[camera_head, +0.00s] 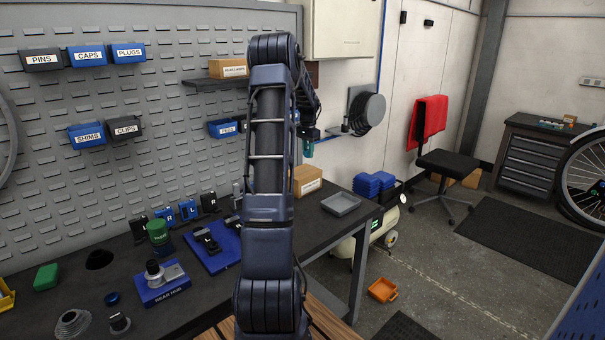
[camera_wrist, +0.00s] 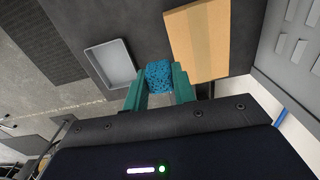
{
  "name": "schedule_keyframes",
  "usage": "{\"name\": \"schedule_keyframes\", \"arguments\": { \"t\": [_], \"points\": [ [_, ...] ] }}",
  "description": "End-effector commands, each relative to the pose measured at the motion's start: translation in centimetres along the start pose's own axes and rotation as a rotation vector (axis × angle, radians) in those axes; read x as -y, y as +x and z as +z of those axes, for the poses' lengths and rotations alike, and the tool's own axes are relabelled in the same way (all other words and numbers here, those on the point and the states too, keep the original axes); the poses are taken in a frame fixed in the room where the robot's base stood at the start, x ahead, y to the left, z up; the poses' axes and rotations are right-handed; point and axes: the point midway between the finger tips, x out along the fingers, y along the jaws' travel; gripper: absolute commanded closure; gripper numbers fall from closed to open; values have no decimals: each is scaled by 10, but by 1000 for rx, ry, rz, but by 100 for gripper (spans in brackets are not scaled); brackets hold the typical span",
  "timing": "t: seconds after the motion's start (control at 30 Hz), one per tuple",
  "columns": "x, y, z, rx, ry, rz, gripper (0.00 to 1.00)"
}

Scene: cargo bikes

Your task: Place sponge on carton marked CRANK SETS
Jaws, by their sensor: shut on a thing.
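My gripper (camera_wrist: 159,84) is shut on a blue porous sponge (camera_wrist: 159,73), held between its two teal fingers. In the head view the gripper (camera_head: 307,148) hangs above the back of the workbench, partly behind my arm, and the sponge cannot be made out. A brown carton (camera_head: 308,179) with a white label too small to read sits below it on the bench. In the wrist view this carton (camera_wrist: 199,42) lies just right of the sponge, its plain top showing. The sponge appears above the bench, beside the carton.
A grey tray (camera_head: 341,204) stands right of the carton; it also shows in the wrist view (camera_wrist: 110,63). Another labelled carton (camera_head: 228,68) is on the wall shelf (camera_head: 205,82). The perforated wall panel (camera_head: 170,120) backs the bench.

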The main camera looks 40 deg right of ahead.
Motion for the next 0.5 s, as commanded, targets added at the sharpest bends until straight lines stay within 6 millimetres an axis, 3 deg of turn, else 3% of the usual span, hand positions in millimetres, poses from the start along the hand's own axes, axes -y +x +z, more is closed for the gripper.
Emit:
{"name": "schedule_keyframes", "arguments": {
  "t": [0.03, 0.2, 0.5],
  "points": [
    [15, 2, -7, 0, -5, 1, 95],
    [53, 5, -24, 2, -16, -1, 95],
    [82, 10, -36, 5, -24, -3, 95]
  ]
}}
